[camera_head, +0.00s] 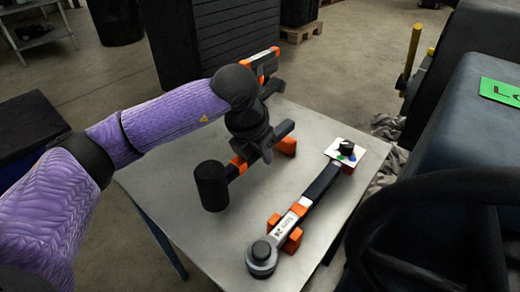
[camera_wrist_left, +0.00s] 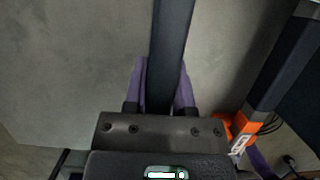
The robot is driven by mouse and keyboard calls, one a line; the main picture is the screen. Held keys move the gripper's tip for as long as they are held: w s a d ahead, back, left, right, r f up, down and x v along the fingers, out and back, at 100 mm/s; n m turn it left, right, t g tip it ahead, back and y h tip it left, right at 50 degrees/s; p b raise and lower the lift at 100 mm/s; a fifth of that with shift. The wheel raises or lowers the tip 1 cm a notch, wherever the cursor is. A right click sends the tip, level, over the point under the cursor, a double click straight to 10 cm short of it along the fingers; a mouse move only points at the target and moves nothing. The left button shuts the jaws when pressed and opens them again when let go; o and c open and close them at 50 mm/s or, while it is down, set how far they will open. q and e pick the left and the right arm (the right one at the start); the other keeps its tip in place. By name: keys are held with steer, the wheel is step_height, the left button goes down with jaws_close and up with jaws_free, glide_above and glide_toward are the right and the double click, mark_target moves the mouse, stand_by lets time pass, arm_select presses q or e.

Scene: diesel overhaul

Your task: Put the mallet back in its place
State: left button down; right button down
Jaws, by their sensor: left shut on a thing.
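The mallet (camera_head: 211,187) has a dark cylindrical head and a dark straight handle. It is over the metal table, head toward the front left. My left gripper (camera_head: 252,150) is shut on its handle. The left wrist view shows the handle (camera_wrist_left: 170,45) running between the two purple fingers (camera_wrist_left: 160,90). Orange cradle pieces show by the handle, one near the head (camera_head: 237,167) and one near the far end (camera_head: 287,146). I cannot tell whether the handle rests in them or hangs just above. My right gripper is not in view.
A torque wrench (camera_head: 318,187) lies in orange holders to the right of the mallet. A white card (camera_head: 346,153) with a black part is at the table's right edge. An orange-and-dark item (camera_head: 262,62) is at the back. The table's front left (camera_head: 170,195) is bare.

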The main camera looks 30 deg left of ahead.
arm_select(q)
steer(key=shift+f+b, duration=0.5)
steer(key=shift+f, duration=0.5)
steer(key=shift+c, duration=1.8)
jaws_free()
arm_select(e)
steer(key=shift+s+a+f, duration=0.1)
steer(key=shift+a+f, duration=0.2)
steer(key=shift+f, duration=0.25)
arm_select(q)
steer(key=p+v, duration=0.5)
steer(key=v, duration=0.4)
steer(key=shift+r+p, duration=0.15)
steer(key=shift+p, duration=0.25)
steer(key=shift+s+r, duration=0.15)
steer(key=shift+r, duration=0.1)
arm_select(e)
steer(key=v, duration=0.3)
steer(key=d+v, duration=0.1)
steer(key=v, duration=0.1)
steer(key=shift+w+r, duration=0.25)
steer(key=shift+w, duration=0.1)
